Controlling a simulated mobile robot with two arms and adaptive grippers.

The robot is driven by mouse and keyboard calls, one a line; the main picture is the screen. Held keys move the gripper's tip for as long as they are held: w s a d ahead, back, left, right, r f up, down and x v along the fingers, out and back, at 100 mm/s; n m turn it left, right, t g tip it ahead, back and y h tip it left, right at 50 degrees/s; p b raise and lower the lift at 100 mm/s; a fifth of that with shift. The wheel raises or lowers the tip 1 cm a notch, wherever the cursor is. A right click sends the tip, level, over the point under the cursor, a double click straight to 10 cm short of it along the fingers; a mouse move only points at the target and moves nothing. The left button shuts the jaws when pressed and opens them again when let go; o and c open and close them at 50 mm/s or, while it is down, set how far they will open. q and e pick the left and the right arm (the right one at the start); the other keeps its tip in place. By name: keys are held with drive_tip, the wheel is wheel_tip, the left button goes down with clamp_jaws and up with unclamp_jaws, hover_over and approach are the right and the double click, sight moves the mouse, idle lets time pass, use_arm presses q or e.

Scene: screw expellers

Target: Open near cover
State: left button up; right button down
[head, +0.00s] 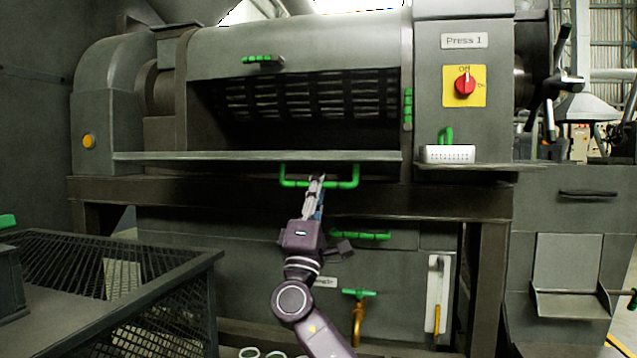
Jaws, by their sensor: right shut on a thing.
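The press, labelled "Press 1", fills the middle of the head view. Its near cover (250,156) is swung down and lies about level, seen nearly edge-on along the front of the opening. The dark slatted cage (310,97) shows behind it. A green U-shaped handle (352,180) hangs below the cover's front edge. My right gripper (317,181) reaches up from below and is shut on the middle of this handle. The fingertips partly hide the bar. My left gripper is out of view.
Above the opening is an upper housing with a small green handle (263,60). A red switch (465,84) on a yellow plate is at the right. A mesh-sided cart (190,275) stands at the lower left. A green-handled valve (358,294) is below the press.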

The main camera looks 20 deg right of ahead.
drive_tip(key=shift+f, duration=0.3)
drive_tip(key=shift+s+a, duration=0.1)
drive_tip(key=c, duration=2)
unclamp_jaws()
drive_tip(key=shift+r, duration=0.1)
drive_tip(key=shift+s+a+f, duration=0.1)
drive_tip(key=shift+s+f, duration=0.1)
drive_tip(key=shift+f, duration=0.15)
drive_tip(key=v, duration=1.1)
drive_tip(key=shift+f, duration=0.1)
drive_tip(key=shift+a, duration=0.1)
